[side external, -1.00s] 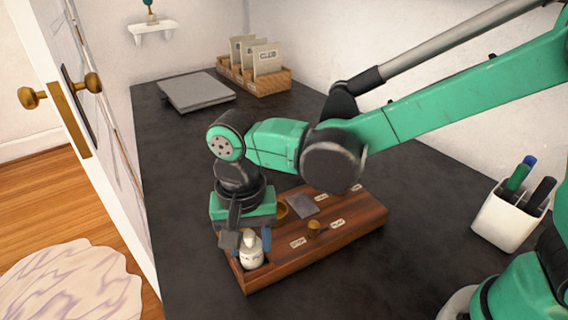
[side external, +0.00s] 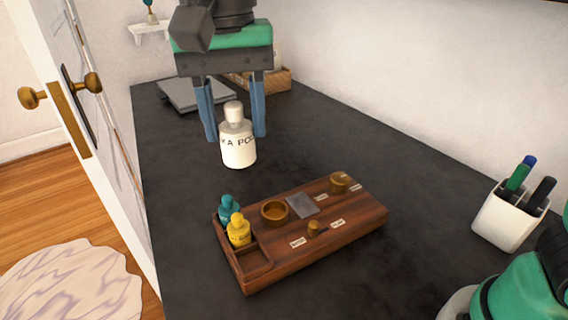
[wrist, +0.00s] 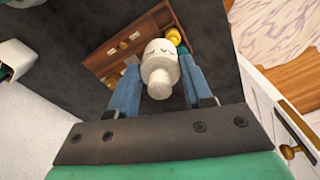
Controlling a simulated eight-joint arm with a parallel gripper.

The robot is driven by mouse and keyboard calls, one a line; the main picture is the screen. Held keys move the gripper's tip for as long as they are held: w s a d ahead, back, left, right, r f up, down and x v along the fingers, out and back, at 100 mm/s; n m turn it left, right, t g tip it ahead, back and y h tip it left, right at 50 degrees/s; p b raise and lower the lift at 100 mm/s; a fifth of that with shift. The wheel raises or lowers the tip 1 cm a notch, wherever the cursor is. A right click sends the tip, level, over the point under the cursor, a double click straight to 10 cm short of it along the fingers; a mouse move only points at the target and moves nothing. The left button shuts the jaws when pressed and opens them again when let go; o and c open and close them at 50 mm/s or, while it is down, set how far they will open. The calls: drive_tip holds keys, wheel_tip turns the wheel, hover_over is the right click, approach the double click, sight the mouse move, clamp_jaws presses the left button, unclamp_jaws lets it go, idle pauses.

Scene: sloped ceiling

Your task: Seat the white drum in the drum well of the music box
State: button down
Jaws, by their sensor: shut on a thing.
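The white drum (side external: 238,148) is a bottle-like piece with a rounded knob on top and dark lettering around its body. My gripper (side external: 235,132) is shut on it, with the drum upright between two blue fingers, in the air behind the music box. The wooden music box (side external: 345,237) lies on the dark counter with a round brass ring well (side external: 274,210) on its top, which looks empty. In the wrist view the drum (wrist: 160,65) is between the fingers and covers part of the box (wrist: 110,60).
A teal drum (side external: 228,210) and a yellow drum (side external: 239,230) stand in the box's left rack, beside an empty front compartment (side external: 252,263). A grey plate, brass knob and brass cup are also on the box. A pen holder (side external: 508,218) stands right. Counter around the box is clear.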

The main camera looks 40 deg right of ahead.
drive_tip(key=w+d+m, duration=0.1)
drive_tip(key=w+d, duration=0.5)
drive_tip(key=d, duration=0.2)
hover_over(275, 217)
wheel_tip(275, 217, down, 15)
drive_tip(key=shift+r, duration=0.1)
drive_tip(key=shift+f, duration=2.15)
drive_tip(key=shift+f, duration=0.1)
drive_tip(key=shift+c, duration=1.8)
unclamp_jaws()
